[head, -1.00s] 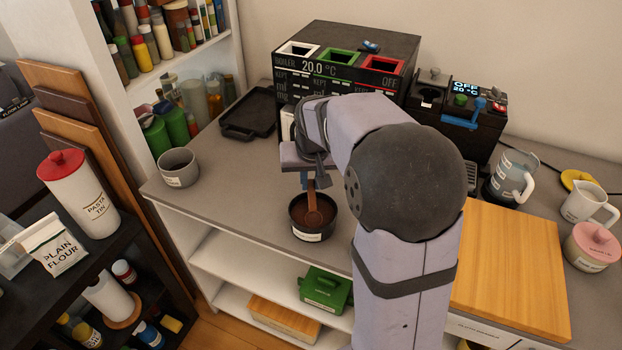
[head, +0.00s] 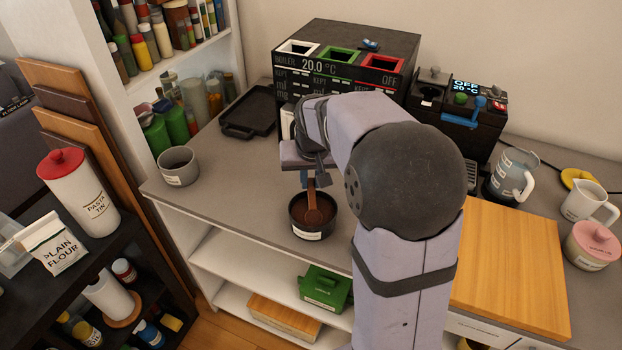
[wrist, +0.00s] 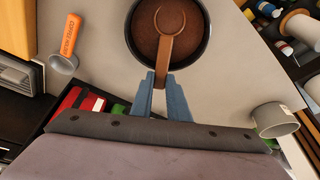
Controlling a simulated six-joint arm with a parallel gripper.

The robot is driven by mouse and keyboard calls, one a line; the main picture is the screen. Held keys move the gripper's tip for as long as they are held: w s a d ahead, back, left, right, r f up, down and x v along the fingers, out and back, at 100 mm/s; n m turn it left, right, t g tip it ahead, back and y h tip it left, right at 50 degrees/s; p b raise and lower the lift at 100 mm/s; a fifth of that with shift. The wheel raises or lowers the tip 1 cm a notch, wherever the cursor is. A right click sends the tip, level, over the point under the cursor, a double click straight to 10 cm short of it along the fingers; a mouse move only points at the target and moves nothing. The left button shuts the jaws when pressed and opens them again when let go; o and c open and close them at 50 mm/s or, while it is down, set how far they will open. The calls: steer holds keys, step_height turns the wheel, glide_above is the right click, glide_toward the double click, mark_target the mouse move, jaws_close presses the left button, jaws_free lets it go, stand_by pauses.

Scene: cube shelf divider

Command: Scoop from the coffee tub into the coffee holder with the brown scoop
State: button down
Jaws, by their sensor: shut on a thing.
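The coffee tub (head: 327,222) is a dark round pot with a white label and brown coffee inside, near the counter's front edge. It also shows at the top of the wrist view (wrist: 204,50). The brown scoop (wrist: 164,62) has its round bowl end down in the tub, at the coffee, with its handle reaching over the rim. My gripper (wrist: 161,84) is shut on the handle's end, just outside the rim; it also shows in the head view (head: 305,181). The coffee holder (wrist: 70,38), a grey cup with an orange labelled handle, lies on the counter; my arm hides it in the head view.
A grey cup (head: 178,167) stands at the counter's left end. A black tray (head: 248,112) lies behind it. The boiler (head: 345,65) and a black machine (head: 458,115) stand at the back. A wooden board (head: 512,265) is at the right. The counter left of the tub is clear.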

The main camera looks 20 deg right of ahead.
step_height(320, 180, up, 5)
steer(key=p, duration=0.3)
steer(key=shift+f, duration=0.1)
steer(key=shift+w+d+r+g+y+p, duration=0.2)
steer(key=shift+g+p, duration=0.3)
steer(key=shift+p, duration=1.2)
steer(key=shift+w+a+r+g+y+p, duration=0.1)
steer(key=shift+w+r+g+p, duration=0.3)
steer(key=shift+p, duration=1.25)
steer(key=shift+w+d+g+y+p, duration=0.15)
steer(key=shift+g+p, duration=0.35)
steer(key=shift+p, duration=0.65)
steer(key=shift+g+y+p, duration=0.15)
steer(key=shift+g+p, duration=0.35)
steer(key=shift+p, duration=0.6)
steer(key=shift+r, duration=0.15)
